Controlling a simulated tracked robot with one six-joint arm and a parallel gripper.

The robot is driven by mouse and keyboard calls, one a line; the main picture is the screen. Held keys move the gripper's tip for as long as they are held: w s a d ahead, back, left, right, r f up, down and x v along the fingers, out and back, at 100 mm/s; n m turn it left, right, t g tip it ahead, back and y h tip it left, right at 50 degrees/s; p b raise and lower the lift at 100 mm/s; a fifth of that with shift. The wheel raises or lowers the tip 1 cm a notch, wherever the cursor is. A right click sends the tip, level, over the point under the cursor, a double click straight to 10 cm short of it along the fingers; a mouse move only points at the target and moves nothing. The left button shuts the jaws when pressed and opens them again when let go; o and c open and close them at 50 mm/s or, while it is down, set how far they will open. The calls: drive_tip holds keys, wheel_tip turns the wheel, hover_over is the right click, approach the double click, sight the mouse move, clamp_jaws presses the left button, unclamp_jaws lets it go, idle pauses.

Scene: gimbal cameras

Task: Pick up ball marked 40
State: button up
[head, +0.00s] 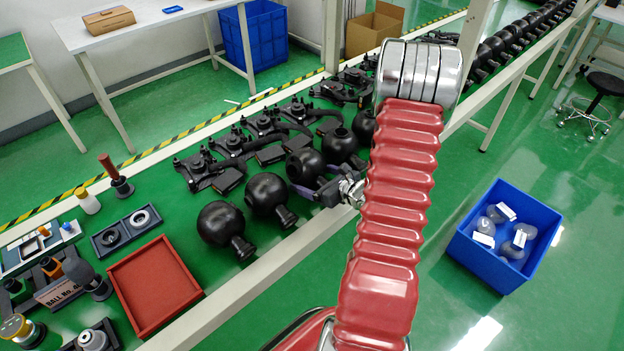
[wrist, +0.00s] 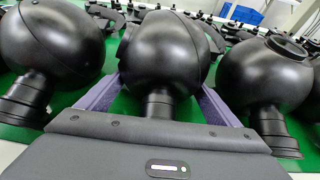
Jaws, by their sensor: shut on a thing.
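A row of black gimbal balls with short necks stands on the green bench. My gripper (head: 312,186) reaches in from the right in the head view, at the near edge of the bench. It is shut on a black ball (head: 304,165), which is also the middle ball (wrist: 160,50) in the wrist view. The two purple fingers (wrist: 158,98) lie on either side of its neck. I see no number on any ball, so I cannot tell which is marked 40. I cannot tell whether the held ball is clear of the bench.
Neighbouring balls stand close on the left (wrist: 50,45) and right (wrist: 265,72) in the wrist view. Black gimbal frames (head: 265,120) lie behind the row. An empty red tray (head: 155,285) sits at the left. A blue bin (head: 505,235) with several items stands on the floor.

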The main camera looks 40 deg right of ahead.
sight(306, 153)
drive_tip(key=shift+r, duration=4.9)
